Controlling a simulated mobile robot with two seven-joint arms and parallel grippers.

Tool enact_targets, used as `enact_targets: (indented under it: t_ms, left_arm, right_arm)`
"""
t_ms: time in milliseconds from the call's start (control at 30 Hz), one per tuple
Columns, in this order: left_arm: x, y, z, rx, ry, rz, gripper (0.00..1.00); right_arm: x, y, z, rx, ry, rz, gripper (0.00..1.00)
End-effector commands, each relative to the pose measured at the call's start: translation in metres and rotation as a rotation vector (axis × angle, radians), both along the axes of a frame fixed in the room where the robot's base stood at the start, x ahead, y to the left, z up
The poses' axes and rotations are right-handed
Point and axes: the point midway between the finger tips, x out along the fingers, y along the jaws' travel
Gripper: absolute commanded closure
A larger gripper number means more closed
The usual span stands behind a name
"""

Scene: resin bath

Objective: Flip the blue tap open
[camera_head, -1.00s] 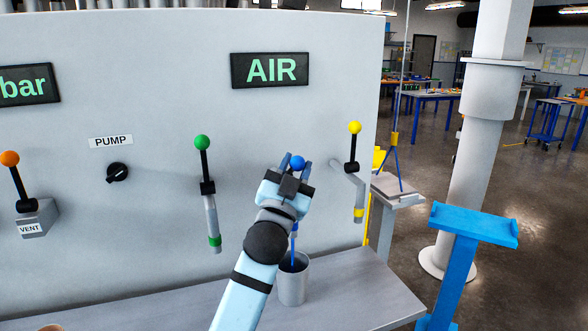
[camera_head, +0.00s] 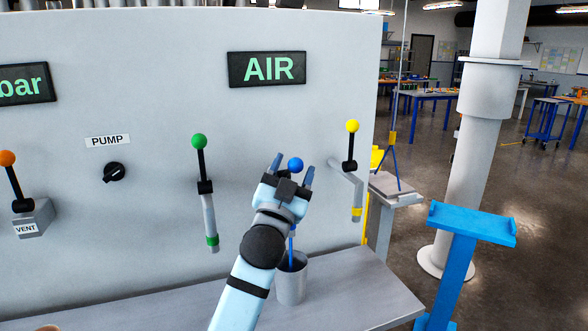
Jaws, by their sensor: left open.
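The blue tap shows as a blue ball knob (camera_head: 295,164) on the grey panel, between the green and yellow taps. My left gripper (camera_head: 292,168) is open, with one finger on each side of the blue knob. I cannot tell whether the fingers touch it. The gripper and wrist hide the tap's lever and body. A blue-marked spout (camera_head: 292,240) shows below the wrist, running down into a grey cup (camera_head: 291,282) on the shelf. My right gripper is not in view.
The green tap (camera_head: 199,142) stands to the left and the yellow tap (camera_head: 352,127) close on the right, both with levers up. An orange-knobbed vent lever (camera_head: 8,158) and a pump knob (camera_head: 114,172) are further left. The grey shelf (camera_head: 355,290) is clear right of the cup.

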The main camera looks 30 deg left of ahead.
Motion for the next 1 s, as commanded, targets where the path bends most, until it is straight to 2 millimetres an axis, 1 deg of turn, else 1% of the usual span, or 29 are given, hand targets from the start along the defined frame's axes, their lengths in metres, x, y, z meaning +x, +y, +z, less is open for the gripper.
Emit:
enact_targets:
  t_ms: [33, 167, 300, 500, 600, 700, 1000]
  left_arm:
    - [-0.006, -0.001, -0.007, -0.001, 0.002, -0.001, 0.42]
    - [-0.028, -0.004, -0.022, -0.002, 0.003, -0.001, 0.42]
    - [-0.056, -0.009, -0.041, -0.002, 0.004, -0.001, 0.42]
    - [-0.089, -0.014, -0.061, -0.003, 0.005, -0.001, 0.42]
    - [-0.1, -0.016, -0.067, -0.002, 0.004, -0.001, 0.42]
    - [-0.106, -0.016, -0.07, 0.0, 0.004, 0.0, 0.42]
    - [-0.109, -0.017, -0.07, 0.0, 0.002, 0.0, 0.42]
  right_arm:
    - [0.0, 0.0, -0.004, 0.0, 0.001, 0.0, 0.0]
    - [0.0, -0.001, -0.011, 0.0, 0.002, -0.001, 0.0]
    - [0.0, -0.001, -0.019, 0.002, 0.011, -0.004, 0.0]
    - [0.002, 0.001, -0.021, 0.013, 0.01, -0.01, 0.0]
    - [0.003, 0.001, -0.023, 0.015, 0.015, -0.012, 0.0]
    - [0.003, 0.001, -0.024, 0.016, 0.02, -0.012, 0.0]
    - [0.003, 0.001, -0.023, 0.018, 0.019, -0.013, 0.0]
